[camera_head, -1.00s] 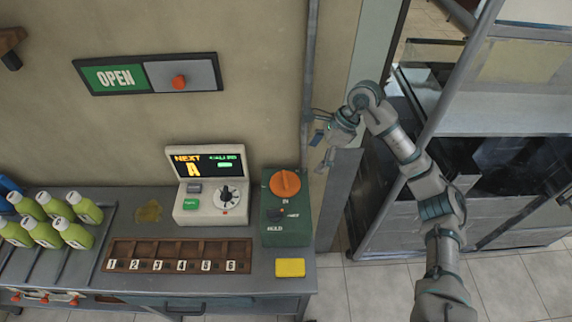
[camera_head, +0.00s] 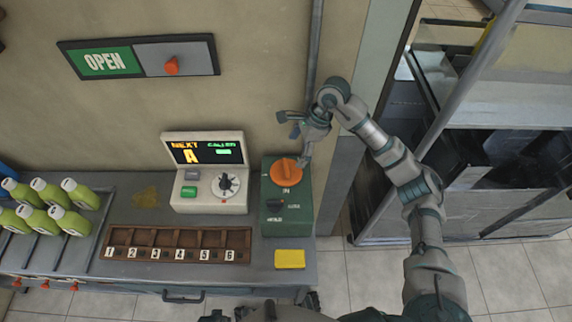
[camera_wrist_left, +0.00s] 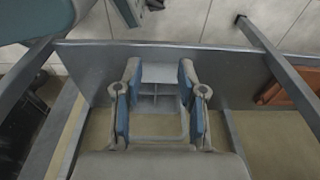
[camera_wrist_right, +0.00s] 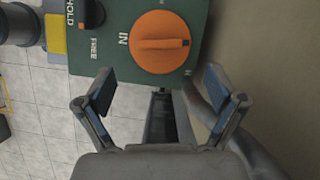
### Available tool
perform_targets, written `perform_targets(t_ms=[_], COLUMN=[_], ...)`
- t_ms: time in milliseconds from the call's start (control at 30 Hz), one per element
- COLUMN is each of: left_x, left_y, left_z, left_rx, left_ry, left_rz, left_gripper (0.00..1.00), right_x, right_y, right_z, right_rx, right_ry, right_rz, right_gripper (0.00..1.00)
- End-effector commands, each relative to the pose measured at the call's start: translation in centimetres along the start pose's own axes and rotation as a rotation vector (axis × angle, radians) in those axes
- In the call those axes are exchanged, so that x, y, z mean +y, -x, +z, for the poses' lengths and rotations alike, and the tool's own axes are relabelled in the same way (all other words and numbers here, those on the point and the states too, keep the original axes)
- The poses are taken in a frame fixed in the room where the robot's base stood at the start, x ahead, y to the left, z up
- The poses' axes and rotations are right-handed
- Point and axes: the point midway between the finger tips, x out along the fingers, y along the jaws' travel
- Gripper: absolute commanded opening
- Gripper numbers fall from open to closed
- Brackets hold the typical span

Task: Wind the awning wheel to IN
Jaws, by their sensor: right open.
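The orange awning wheel (camera_head: 287,172) sits on top of a green box (camera_head: 300,218) at the right end of the counter. In the right wrist view the wheel (camera_wrist_right: 160,42) has a raised bar across it, and IN is printed beside it. A black lever (camera_head: 275,204) is on the same box, with HOLD and FREE labels in the right wrist view. My right gripper (camera_head: 292,140) is open and empty, just behind and above the wheel, its fingers apart on either side of it in the wrist view. My left gripper (camera_wrist_left: 160,68) is open and empty, low by the counter.
A ticket display (camera_head: 207,172) with a dial stands left of the box. A numbered wooden tray (camera_head: 178,243) and yellow block (camera_head: 289,258) lie in front. Green bottles (camera_head: 48,205) stand at far left. A vertical pipe (camera_head: 312,80) runs up the wall behind the wheel.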

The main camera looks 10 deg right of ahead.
Motion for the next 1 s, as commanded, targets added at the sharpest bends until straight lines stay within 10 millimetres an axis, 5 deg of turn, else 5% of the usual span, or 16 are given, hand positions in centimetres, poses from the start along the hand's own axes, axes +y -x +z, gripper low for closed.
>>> perform_targets(t_ms=[333, 800, 1000], left_x=[0.0, 0.0, 0.0], left_y=[0.6, 0.7, 0.7], left_z=[-1.1, -1.2, -1.0], left_rx=[0.014, 0.013, 0.010], left_ry=[0.001, 0.002, 0.002], left_rz=[0.000, 0.000, 0.000], left_gripper=[0.40, 0.40, 0.40], right_x=[0.1, 0.0, 0.0], right_y=[-7.0, -8.4, -8.4], right_z=[0.1, 0.0, 0.0], right_rx=[-0.001, 0.000, 0.000], right_ry=[0.001, 0.000, 0.000], right_rz=[0.002, -0.001, -0.001], right_gripper=[0.94, 0.94, 0.44])
